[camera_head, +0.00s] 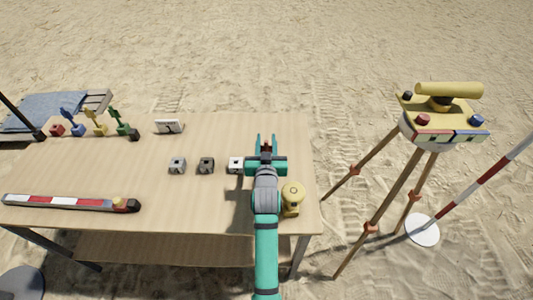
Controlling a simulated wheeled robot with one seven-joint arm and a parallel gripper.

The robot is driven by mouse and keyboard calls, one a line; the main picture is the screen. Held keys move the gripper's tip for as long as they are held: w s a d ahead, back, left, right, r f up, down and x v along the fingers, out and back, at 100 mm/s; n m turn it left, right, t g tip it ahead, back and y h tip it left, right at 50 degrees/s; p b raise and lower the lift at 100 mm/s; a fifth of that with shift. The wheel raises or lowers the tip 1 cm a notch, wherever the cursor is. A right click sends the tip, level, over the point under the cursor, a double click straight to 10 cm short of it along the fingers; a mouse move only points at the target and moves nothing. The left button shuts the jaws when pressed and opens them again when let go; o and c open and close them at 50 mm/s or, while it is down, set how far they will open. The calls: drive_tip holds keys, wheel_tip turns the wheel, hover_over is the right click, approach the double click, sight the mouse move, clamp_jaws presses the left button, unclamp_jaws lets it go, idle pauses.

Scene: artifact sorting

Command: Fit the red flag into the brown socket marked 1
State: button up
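Three small block sockets stand in a row mid-table: a grey one (177,165), a dark brownish one (206,165) and a whitish one (236,164). Each has a dark mark on its front; the numbers are too small to read. My gripper (266,142) is over the table just right of the whitish socket, its two teal fingers pointing away. A small dark red patch (266,149) shows between the fingers; I cannot tell whether it is the red flag. A red block (57,130) sits at the back left, with no flag visible above it.
Blue (73,122), yellow (96,122) and green (119,122) flags stand at the back left. A white card (169,126) is behind the sockets. A striped bar (70,203) lies front left. A yellow object (292,198) is beside my arm. A tripod instrument (440,120) stands right.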

sight(266, 141)
drive_tip(key=s+r, duration=0.2)
drive_tip(key=r, duration=0.1)
drive_tip(key=s+r, duration=0.6)
drive_tip(key=s, duration=0.6)
drive_tip(key=shift+r, duration=0.25)
drive_tip(key=shift+w, duration=0.1)
drive_tip(key=s+f, duration=1.4)
drive_tip(key=s, duration=0.3)
drive_tip(key=s+g, duration=0.1)
drive_tip(key=s, duration=1.9)
drive_tip(key=shift+f, duration=0.45)
